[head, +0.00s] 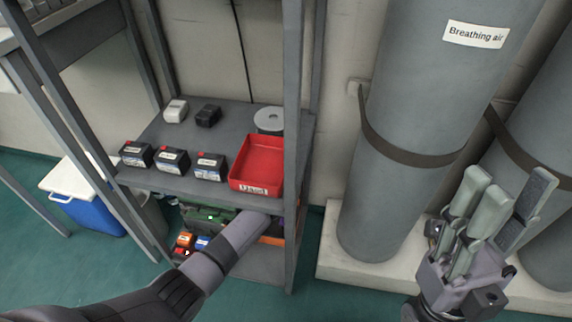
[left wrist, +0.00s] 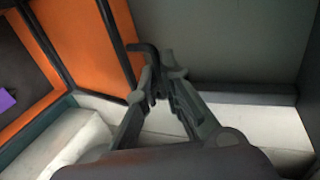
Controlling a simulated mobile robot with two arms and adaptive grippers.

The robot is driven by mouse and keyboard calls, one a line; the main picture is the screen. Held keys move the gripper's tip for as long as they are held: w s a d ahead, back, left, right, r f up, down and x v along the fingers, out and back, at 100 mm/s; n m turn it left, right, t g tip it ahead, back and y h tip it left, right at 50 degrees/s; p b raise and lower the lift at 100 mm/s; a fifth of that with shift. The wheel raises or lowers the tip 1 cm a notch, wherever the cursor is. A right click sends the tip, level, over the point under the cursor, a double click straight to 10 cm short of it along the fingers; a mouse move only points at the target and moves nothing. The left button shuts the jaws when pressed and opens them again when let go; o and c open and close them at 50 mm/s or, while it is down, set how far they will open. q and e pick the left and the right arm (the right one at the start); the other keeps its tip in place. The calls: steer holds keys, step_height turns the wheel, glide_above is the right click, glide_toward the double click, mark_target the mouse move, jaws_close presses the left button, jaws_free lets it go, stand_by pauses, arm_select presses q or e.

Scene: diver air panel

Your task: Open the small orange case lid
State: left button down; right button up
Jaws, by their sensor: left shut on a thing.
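In the head view, orange parts (head: 292,224) of what looks like the orange case show on the lower shelf, mostly hidden behind my left arm and a shelf post. In the left wrist view, an orange surface with black edges (left wrist: 92,30) fills the upper left. My left gripper (left wrist: 160,76) is shut on a dark hooked piece (left wrist: 146,50) beside it; I cannot tell whether this belongs to the case lid. The left fingertips are hidden in the head view. My right gripper (head: 500,195) is open and empty in front of the grey cylinders.
A red bin (head: 238,183), several dark boxes (head: 172,160) and a grey disc (head: 269,119) stand on the upper shelf. A shelf post (head: 292,130) rises right of my left arm. Large grey cylinders (head: 400,170) stand at right. A blue cooler (head: 90,215) sits at left.

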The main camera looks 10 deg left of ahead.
arm_select(q)
steer(key=c, duration=1.9)
jaws_free()
steer(key=shift+w+r, duration=0.1)
steer(key=shift+r, duration=0.45)
steer(key=shift+o, duration=0.7)
steer(key=shift+f, duration=0.15)
steer(key=s+r, duration=0.1)
steer(key=s, duration=1.6)
steer(key=shift+a+r, duration=0.3)
steer(key=shift+r, duration=0.05)
